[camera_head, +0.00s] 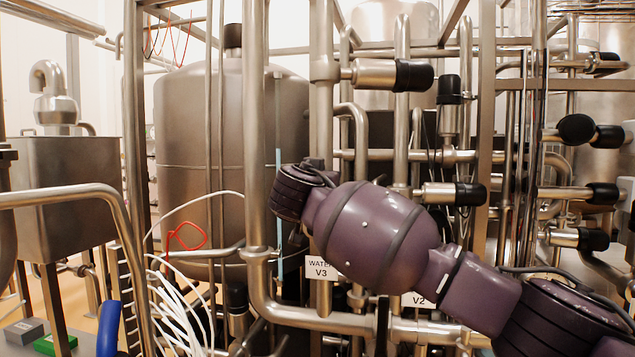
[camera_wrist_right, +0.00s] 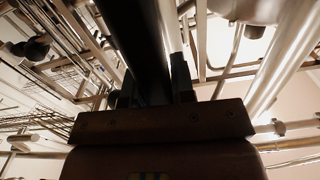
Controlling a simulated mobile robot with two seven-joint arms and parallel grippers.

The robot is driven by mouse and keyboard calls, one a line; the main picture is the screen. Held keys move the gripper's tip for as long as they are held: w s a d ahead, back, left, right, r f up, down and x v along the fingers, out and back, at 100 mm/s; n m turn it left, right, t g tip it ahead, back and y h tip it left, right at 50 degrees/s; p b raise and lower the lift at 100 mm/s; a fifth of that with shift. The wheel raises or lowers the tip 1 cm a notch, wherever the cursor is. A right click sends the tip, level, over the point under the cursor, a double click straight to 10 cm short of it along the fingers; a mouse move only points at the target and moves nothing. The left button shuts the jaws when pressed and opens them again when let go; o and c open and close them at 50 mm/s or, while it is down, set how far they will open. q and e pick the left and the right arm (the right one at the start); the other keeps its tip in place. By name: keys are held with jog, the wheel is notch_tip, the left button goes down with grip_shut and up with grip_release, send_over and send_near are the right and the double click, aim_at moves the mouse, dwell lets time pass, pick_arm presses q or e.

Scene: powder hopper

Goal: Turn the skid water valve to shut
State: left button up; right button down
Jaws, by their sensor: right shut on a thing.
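A white label reading WATER V3 (camera_head: 320,269) hangs on the pipework in the middle of the head view, just below my purple right arm. The valve body near it is mostly hidden by that arm, so how far the valve is turned cannot be told. In the right wrist view, my right gripper (camera_wrist_right: 152,90) is shut on a dark bar (camera_wrist_right: 143,45) that runs up between its fingers. The bar looks like a valve handle, but its far end is not clear. My right gripper is hidden in the head view. My left gripper is in neither view.
A second label, V2 (camera_head: 418,300), is partly covered by my arm. Steel pipes and several black-capped valves (camera_head: 455,194) crowd the right. A large tank (camera_head: 190,130) stands behind. White hoses (camera_head: 180,300) and a bent steel rail (camera_head: 75,192) are at left.

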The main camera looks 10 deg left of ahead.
jog(key=shift+d+f+m+b, duration=0.3)
jog(key=shift+d+m, duration=0.5)
jog(key=shift+m, duration=0.25)
jog(key=shift+d+f+m+b, duration=0.25)
jog(key=shift+d+m, duration=0.55)
jog(key=shift+m, duration=0.2)
jog(key=shift+d+f+m+b, duration=0.3)
jog(key=shift+d+m, duration=0.5)
jog(key=shift+m, duration=0.25)
jog(key=c, duration=1)
grip_release()
jog(key=shift+o, duration=0.2)
